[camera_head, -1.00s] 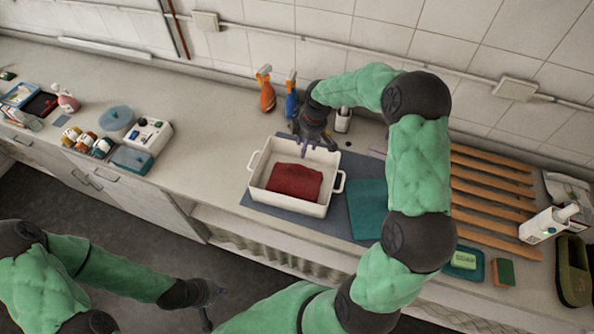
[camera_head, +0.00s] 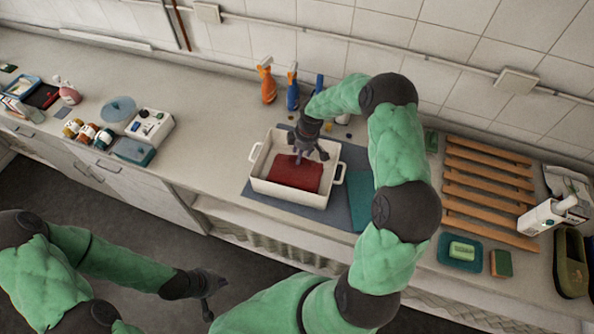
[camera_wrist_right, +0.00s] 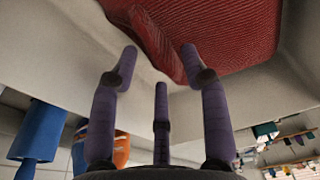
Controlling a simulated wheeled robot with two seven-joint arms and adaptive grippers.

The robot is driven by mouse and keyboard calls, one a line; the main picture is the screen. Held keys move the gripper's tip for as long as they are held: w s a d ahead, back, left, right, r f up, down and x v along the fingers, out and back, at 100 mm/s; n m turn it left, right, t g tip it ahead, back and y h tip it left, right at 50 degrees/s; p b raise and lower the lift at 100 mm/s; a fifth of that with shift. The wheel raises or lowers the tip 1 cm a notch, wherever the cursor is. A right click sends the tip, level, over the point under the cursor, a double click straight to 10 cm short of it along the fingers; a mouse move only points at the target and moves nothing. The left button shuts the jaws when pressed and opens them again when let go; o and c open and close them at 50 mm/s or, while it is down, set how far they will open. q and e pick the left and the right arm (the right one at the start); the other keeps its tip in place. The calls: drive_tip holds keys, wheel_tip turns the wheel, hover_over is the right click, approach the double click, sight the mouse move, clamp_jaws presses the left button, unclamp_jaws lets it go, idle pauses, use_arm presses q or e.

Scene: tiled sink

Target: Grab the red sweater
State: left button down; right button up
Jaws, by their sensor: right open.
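The red sweater (camera_head: 296,172) lies folded inside a white rectangular basin (camera_head: 275,189) on the counter. My right gripper (camera_head: 309,158) reaches down into the basin over the sweater's back edge. In the right wrist view the sweater (camera_wrist_right: 225,35) fills the upper part, and my purple right fingers (camera_wrist_right: 160,62) are spread open close to its edge. I cannot tell whether they touch it. My left gripper (camera_head: 208,303) hangs low at the lower left, away from the counter; its jaw state is unclear.
The basin stands on a dark mat (camera_head: 253,204) beside a teal cloth (camera_head: 361,196). An orange spray bottle (camera_head: 267,82) and a blue one (camera_head: 292,90) stand behind it. A wooden slatted rack (camera_head: 487,190) and a soap dish (camera_head: 460,251) are at right.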

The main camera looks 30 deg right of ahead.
drive_tip(key=shift+f, duration=0.1)
idle(0.5)
clamp_jaws()
